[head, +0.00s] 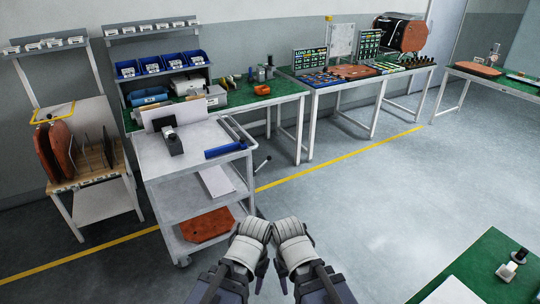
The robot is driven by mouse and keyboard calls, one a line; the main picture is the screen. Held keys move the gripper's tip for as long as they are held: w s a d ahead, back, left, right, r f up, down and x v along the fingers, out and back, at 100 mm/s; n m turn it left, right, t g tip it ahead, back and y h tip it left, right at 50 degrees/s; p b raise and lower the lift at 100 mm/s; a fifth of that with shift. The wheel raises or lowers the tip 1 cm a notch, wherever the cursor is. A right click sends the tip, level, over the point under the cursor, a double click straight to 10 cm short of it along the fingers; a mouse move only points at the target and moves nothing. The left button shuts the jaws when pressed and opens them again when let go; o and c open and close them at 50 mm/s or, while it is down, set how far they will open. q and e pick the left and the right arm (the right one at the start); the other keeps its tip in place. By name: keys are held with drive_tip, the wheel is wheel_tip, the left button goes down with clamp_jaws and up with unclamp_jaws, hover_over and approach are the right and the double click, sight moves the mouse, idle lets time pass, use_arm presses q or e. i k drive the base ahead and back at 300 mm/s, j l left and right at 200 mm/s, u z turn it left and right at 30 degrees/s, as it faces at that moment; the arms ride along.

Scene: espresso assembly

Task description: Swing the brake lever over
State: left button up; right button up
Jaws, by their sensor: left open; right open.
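The lever (262,164) is a short thin rod with a dark round knob at its upper end. It sticks out low at the right side of the grey cart (190,152), tilted up to the right. It is small here, and its pivot is hard to make out. My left gripper (262,270) and my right gripper (280,273) are side by side at the bottom middle, open and apart from the lever. They are nearer to me than the cart. My own wrists partly hide both grippers' fingers.
The cart carries a dark device (174,144) and a blue bar (226,149); a brown panel (206,225) lies on its bottom shelf. A rack (100,205) stands left, green-topped benches (285,90) behind. A green table (490,265) is at bottom right. The floor (370,195) between is clear.

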sight(269, 158)
drive_tip(key=i+l, duration=0.2)
drive_tip(key=i, duration=0.95)
drive_tip(key=i+l+z, duration=0.15)
drive_tip(key=i, duration=1)
